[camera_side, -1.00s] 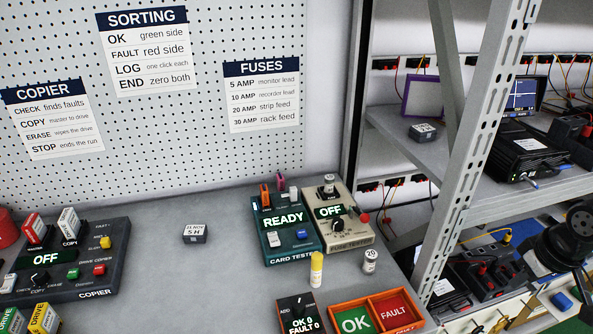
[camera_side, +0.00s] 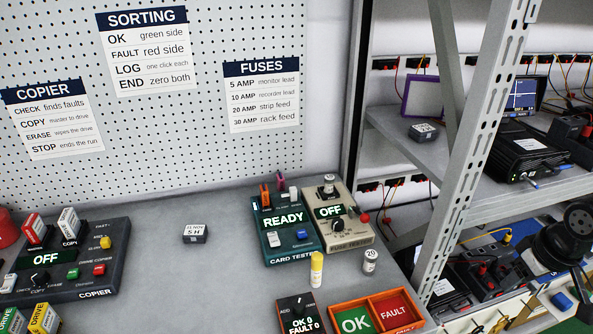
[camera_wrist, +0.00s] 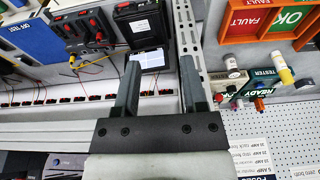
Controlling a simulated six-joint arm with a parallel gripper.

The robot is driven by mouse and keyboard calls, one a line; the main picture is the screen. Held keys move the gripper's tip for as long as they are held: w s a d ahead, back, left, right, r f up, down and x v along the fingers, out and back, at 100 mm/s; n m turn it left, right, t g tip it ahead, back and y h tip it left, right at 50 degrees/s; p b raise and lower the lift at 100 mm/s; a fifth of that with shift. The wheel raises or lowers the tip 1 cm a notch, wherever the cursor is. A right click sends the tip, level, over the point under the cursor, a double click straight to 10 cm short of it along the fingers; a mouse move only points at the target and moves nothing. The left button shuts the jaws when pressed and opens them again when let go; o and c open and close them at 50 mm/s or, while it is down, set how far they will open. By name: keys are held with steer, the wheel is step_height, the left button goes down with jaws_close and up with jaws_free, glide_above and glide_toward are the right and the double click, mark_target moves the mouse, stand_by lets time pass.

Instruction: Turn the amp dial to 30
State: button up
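The beige fuse tester (camera_side: 354,237) stands on the grey bench at the foot of the pegboard. Its display reads OFF, and a black dial (camera_side: 337,225) sits below the display. The dial's scale marks are too small to read. The tester also shows upside down in the wrist view (camera_wrist: 232,78), where the dial is hard to make out. My gripper (camera_wrist: 159,62) is open and empty in the wrist view, pointing toward the metal shelving, well apart from the tester. Its fingers do not show clearly in the side view.
The teal card tester (camera_side: 285,232), reading READY, adjoins the fuse tester. A yellow-capped cylinder (camera_side: 317,269) and a fuse marked 20 (camera_side: 370,261) stand in front. An orange OK/FAULT tray (camera_side: 377,318) is nearer. A shelf upright (camera_side: 470,150) rises to the right.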

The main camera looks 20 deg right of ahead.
steer(key=shift+o, duration=1.1)
steer(key=shift+w+a, duration=0.25)
steer(key=shift+w, duration=0.05)
steer(key=m+h, duration=0.3)
steer(key=m, duration=0.6)
glide_toward(338, 221)
steer(key=shift+s+d+f+t, duration=0.1)
steer(key=shift+f+t, duration=0.2)
steer(key=shift+f, duration=0.4)
steer(key=shift+f, duration=0.15)
steer(key=shift+x, duration=3.75)
steer(key=shift+d, duration=0.1)
jaws_close()
